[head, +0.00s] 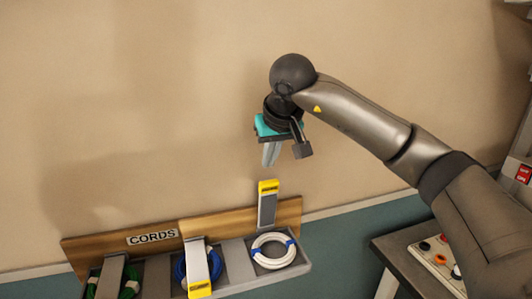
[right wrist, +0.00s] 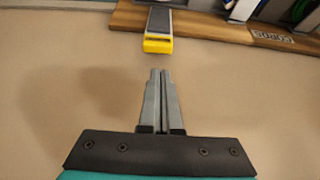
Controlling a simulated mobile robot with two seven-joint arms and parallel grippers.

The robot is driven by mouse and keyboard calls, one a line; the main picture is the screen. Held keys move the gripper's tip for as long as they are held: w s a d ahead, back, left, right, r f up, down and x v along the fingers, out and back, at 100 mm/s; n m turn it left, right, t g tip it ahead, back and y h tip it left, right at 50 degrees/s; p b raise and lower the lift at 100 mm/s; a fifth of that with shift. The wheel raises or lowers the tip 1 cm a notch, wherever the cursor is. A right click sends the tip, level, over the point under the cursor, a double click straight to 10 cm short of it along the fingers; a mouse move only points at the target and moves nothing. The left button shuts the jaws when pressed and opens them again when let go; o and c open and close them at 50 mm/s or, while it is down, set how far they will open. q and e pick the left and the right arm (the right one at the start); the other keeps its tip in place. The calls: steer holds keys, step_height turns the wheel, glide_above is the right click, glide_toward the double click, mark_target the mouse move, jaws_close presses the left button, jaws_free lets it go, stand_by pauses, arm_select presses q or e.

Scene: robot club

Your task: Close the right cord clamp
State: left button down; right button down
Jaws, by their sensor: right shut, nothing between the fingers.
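The right cord clamp (head: 267,205) is a grey lever with a yellow tip, and it stands upright in front of the wooden CORDS board. Below it a white coiled cord (head: 273,262) with blue ties sits in the grey tray. In the right wrist view the clamp's yellow tip (right wrist: 158,44) is just beyond the fingertips, with a gap between. My right gripper (head: 270,163) is above the clamp, pointing down, with its fingers shut and empty; it also shows in the right wrist view (right wrist: 160,75). My left gripper is not in view.
The neighbouring clamp (head: 198,268) is folded down over a blue cord. Another clamp (head: 107,276) at the left lies over a green cord. A dark table (head: 395,247) with a button box (head: 440,262) stands at the right. The wall behind is bare.

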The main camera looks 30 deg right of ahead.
steer(key=x, duration=0.6)
steer(key=shift+w+f, duration=0.2)
